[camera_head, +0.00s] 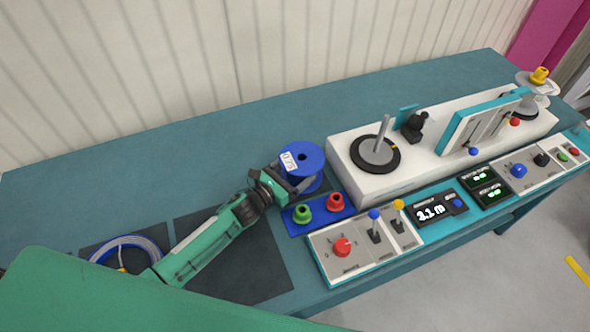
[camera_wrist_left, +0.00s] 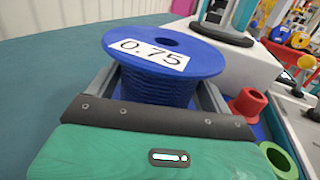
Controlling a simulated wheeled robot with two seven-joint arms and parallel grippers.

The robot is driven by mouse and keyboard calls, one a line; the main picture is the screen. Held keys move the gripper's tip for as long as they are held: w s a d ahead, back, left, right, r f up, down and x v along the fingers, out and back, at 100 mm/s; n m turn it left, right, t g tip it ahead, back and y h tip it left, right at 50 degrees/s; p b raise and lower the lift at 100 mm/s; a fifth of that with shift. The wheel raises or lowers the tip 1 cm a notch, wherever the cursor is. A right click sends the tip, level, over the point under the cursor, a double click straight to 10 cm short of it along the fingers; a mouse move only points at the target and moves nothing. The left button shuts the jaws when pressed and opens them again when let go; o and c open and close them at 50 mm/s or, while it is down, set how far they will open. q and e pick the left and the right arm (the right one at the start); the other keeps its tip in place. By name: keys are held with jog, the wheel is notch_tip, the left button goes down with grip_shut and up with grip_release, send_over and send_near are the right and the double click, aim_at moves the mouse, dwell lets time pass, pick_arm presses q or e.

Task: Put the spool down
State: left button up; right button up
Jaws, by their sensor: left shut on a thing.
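The blue spool (camera_head: 303,157) carries a white label reading 0.75, which is clear in the left wrist view, where the spool (camera_wrist_left: 190,60) stands upright between the fingers. My left gripper (camera_head: 291,183) is shut on the spool's wound middle, below its top flange. The spool is over the teal bench (camera_head: 130,190), left of the white machine housing; whether its lower flange touches the bench cannot be told. The lower part is partly hidden by the gripper. My right gripper is not in view.
Green (camera_head: 302,213) and red (camera_head: 334,202) pieces stand on a blue plate close to my left gripper. The white housing (camera_head: 350,175) with a black turntable (camera_head: 362,160) is to the right. A dark mat (camera_head: 250,265) and a blue-rimmed ring (camera_head: 148,243) lie nearer. The back-left bench is clear.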

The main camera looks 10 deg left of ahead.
pick_arm(q)
jog(key=shift+f, duration=0.1)
jog(key=o, duration=1.2)
jog(key=shift+o, duration=0.8)
jog(key=shift+s+a, duration=0.15)
jog(key=shift+s, duration=0.1)
jog(key=b+v, duration=0.2)
jog(key=v, duration=0.8)
jog(key=shift+s+a+b, duration=0.35)
jog(key=shift+s+a, duration=0.1)
jog(key=shift+s, duration=0.15)
